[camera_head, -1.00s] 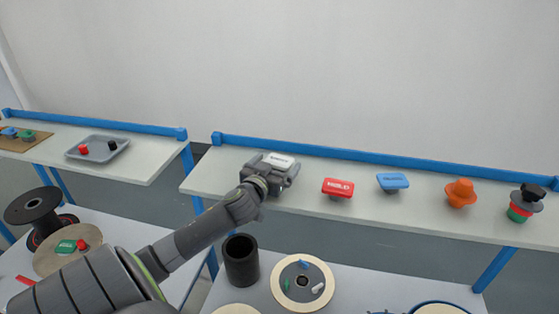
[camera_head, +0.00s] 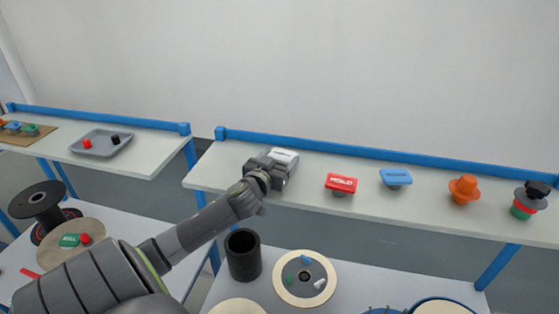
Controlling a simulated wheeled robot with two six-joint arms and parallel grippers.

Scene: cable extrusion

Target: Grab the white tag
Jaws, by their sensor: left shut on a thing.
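The white tag (camera_head: 284,155) is on the left part of the right-hand shelf, with small dark lettering on its top. My left gripper (camera_head: 272,168) is at the tag and shut on it. The gripper hides the tag's lower part, so I cannot tell whether it touches the shelf. My right gripper is not in view.
On the right-hand shelf (camera_head: 420,215) stand a red tag (camera_head: 341,182), a blue tag (camera_head: 396,175), an orange knob (camera_head: 463,188) and a dark, red and green stack (camera_head: 527,202). Below are a black cup (camera_head: 242,256) and a round disc (camera_head: 305,300). A grey tray (camera_head: 101,142) lies on the left shelf.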

